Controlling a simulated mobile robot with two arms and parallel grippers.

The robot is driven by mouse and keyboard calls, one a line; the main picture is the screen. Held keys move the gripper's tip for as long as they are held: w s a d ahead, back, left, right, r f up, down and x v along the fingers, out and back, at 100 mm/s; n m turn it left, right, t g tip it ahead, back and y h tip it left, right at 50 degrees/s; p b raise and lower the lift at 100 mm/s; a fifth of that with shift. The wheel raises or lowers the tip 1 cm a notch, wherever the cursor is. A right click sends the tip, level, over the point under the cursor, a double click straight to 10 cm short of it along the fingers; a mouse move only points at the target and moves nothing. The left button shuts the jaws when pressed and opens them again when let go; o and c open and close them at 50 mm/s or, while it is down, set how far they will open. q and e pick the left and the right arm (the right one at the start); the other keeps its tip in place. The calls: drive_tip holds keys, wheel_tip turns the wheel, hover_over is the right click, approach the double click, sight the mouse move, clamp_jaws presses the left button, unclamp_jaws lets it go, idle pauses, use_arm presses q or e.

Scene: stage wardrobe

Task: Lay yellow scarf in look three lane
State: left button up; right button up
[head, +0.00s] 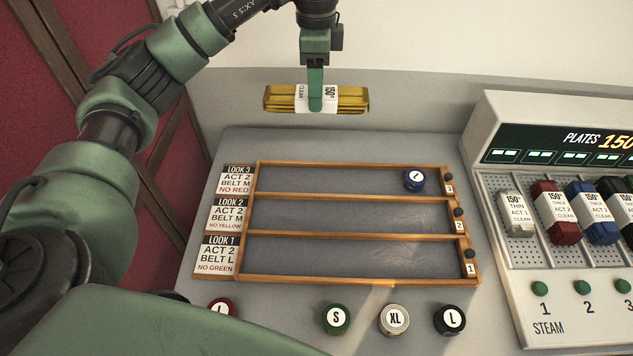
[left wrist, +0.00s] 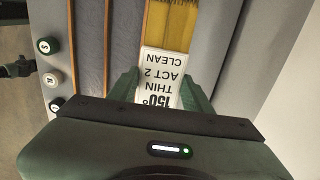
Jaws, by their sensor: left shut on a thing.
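The yellow scarf (head: 350,99) is a folded bundle with a white paper band. My left gripper (head: 315,104) is shut on it at the band and holds it up in front of the back wall, beyond the lanes. In the left wrist view the scarf (left wrist: 172,25) lies between the fingers (left wrist: 160,90), and its band reads 150°, THIN, ACT 2, CLEAN. The look three lane (head: 330,179) is the farthest of the wooden-railed lanes. Its card (head: 235,180) reads ACT 2, BELT M, NO RED. A blue round piece marked L (head: 414,180) sits at its right end. My right gripper is not in view.
The look two lane (head: 340,214) and look one lane (head: 350,256) are empty. Round pieces, including green S (head: 336,319), pale XL (head: 394,319) and black L (head: 450,319), stand in front. A steam console (head: 570,290) with banded bundles, some red (head: 557,222) and blue (head: 596,222), is at right.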

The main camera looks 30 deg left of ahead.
use_arm(q)
wheel_tip(320, 180, down, 4)
drive_tip(key=b, duration=0.3)
drive_tip(key=shift+r, duration=0.15)
drive_tip(key=shift+f, duration=0.35)
wheel_tip(320, 180, down, 14)
drive_tip(key=shift+f, duration=1.1)
wheel_tip(320, 180, down, 3)
drive_tip(key=shift+f, duration=0.3)
drive_tip(key=shift+f, duration=0.1)
drive_tip(key=o, duration=1.1)
